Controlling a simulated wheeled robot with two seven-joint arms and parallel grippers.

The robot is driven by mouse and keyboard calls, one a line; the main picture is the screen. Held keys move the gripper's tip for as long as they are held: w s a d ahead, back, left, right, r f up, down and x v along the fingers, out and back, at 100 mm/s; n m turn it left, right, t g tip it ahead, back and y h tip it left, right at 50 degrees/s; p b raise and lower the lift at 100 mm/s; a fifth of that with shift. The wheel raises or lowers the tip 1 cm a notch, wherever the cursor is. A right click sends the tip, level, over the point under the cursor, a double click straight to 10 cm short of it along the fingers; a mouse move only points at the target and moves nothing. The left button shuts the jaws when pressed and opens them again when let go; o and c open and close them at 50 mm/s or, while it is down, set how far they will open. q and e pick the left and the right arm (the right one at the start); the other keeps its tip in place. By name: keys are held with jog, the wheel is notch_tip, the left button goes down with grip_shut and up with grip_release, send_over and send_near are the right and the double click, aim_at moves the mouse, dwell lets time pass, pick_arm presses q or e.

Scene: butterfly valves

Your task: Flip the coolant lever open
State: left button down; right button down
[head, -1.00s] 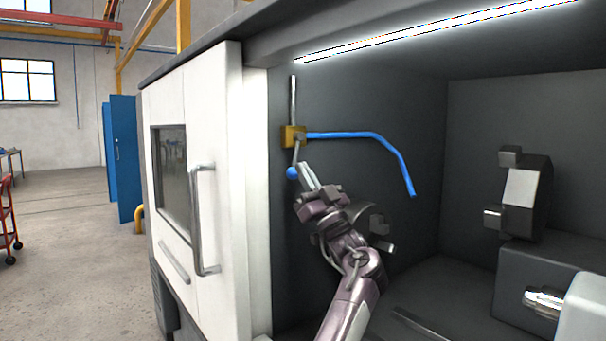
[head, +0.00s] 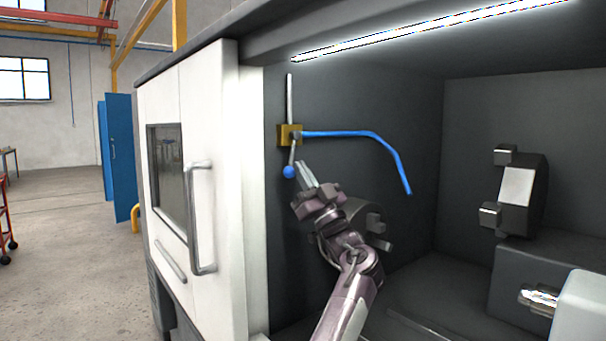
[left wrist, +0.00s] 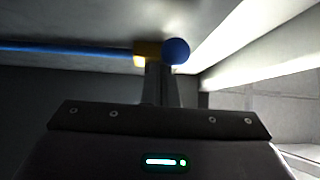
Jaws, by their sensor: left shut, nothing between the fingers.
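The coolant lever is a short grey handle with a blue ball knob (head: 289,172), hanging down from a brass valve block (head: 290,135) on the machine's inner left wall. A blue coolant hose (head: 350,134) runs right from the block and bends down. My left gripper (head: 304,172) is shut and empty, its fingertips just right of the knob; I cannot tell whether they touch it. In the left wrist view the blue knob (left wrist: 176,51) and brass block (left wrist: 147,50) show beyond the fingers (left wrist: 160,82). My right gripper is not in view.
The white machine door (head: 200,200) with its grey handle (head: 201,220) stands left of the opening. A light strip (head: 430,30) runs along the top. Free room lies between the hose and the chuck.

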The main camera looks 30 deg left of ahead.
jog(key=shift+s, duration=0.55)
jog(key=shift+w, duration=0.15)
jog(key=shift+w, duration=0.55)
